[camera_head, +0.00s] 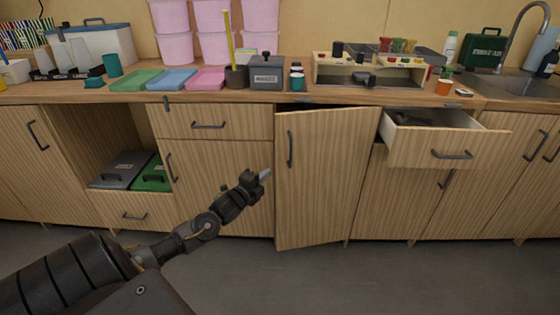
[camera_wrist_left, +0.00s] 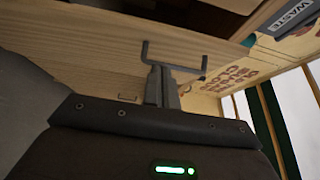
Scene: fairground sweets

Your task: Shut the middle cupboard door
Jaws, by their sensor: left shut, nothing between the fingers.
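The middle cupboard door (camera_head: 325,185) is light wood with a dark vertical handle (camera_head: 290,148) near its left edge. It stands partly open, its left edge swung out towards me and its right edge at the cabinet. My left gripper (camera_head: 264,174) is shut and empty, just left of the door's free edge at about mid-height. I cannot tell whether it touches the door. In the left wrist view the closed fingers (camera_wrist_left: 162,88) point at wood fronts, below a dark bar handle (camera_wrist_left: 180,62) in the picture. My right gripper is not in view.
An open drawer (camera_head: 445,148) juts out right of the door. A closed drawer (camera_head: 215,122) and cupboard front (camera_head: 225,165) are at its left. The worktop (camera_head: 210,97) above holds trays, tubs and a grey waste box (camera_head: 266,75). The floor in front (camera_head: 400,280) is clear.

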